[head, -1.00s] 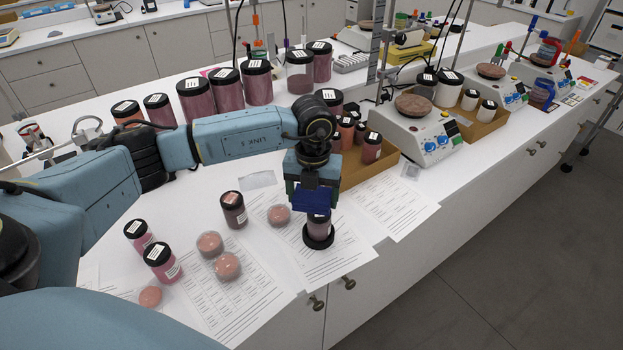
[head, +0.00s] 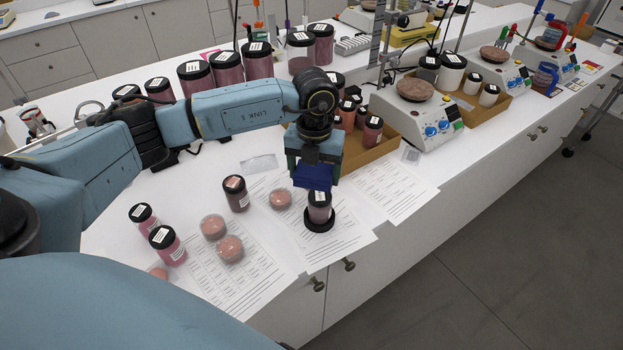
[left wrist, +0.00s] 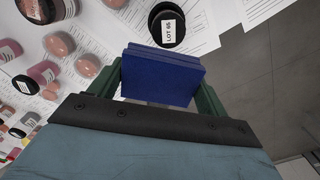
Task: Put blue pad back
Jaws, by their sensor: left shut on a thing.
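The blue pad (head: 313,176) is a dark blue block held between the fingers of my left gripper (head: 312,166). It also fills the middle of the left wrist view (left wrist: 162,75), with the green fingers of my left gripper (left wrist: 160,85) on either side. The pad is in the air, just behind and above a jar (head: 320,208) on a black round base near the counter's front edge. In the left wrist view that jar's lid (left wrist: 168,27) carries a "LOT 45" label. My right gripper is not in view.
Jars (head: 167,245) and round pink pieces (head: 230,248) stand around printed sheets (head: 240,283) on the white counter. A cardboard tray (head: 375,148) of jars and a hotplate (head: 425,122) are to the right. Larger jars (head: 227,68) line the back.

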